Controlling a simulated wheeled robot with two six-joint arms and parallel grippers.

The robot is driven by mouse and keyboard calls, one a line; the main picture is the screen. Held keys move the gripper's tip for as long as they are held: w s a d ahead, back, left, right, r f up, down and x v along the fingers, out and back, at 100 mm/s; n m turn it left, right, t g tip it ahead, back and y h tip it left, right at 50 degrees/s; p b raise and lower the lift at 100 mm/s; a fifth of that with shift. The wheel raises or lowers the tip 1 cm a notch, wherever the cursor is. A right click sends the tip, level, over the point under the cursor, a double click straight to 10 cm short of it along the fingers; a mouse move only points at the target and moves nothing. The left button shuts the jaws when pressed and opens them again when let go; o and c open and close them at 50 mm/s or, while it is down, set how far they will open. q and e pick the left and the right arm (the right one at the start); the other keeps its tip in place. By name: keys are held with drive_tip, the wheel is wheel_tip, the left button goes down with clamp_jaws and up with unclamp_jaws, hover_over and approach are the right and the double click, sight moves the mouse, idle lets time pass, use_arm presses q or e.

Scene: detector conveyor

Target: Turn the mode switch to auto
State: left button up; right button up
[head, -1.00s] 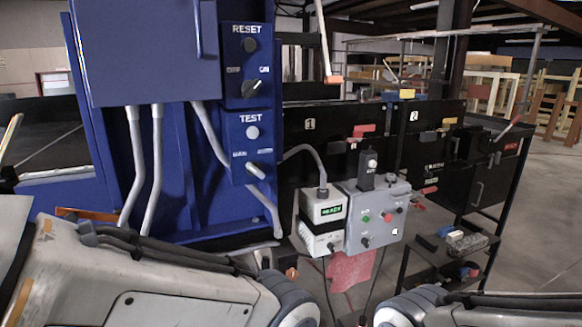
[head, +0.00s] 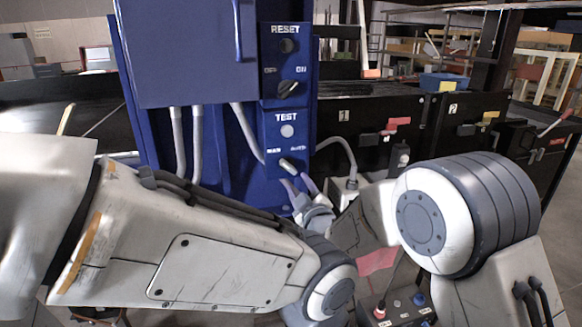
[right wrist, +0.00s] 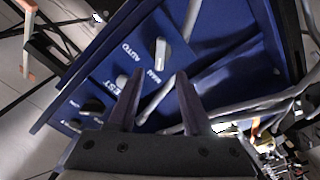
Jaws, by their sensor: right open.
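The mode switch (head: 287,165) is a small light lever knob on the blue panel, below the word TEST, with MAN at its left and AUTO at its right. Its lever slants, its upper left end toward MAN. It also shows in the right wrist view (right wrist: 161,54). My right gripper (head: 297,184) is just below the switch in the head view. In the right wrist view its two fingers (right wrist: 157,76) are apart and empty, with the switch beyond the tips; touching is not visible. My left gripper is out of view.
A second black knob (head: 288,88) sits higher, under RESET. A round button (head: 287,131) sits just above the mode switch. Grey conduits (head: 197,145) run down the blue cabinet left of the switch.

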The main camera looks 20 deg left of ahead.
sight(290, 170)
drive_tip(key=p+x, duration=0.3)
drive_tip(key=x, duration=0.5)
drive_tip(key=shift+r+p, duration=0.1)
drive_tip(key=shift+p, duration=0.2)
drive_tip(key=shift+x, duration=0.85)
clamp_jaws()
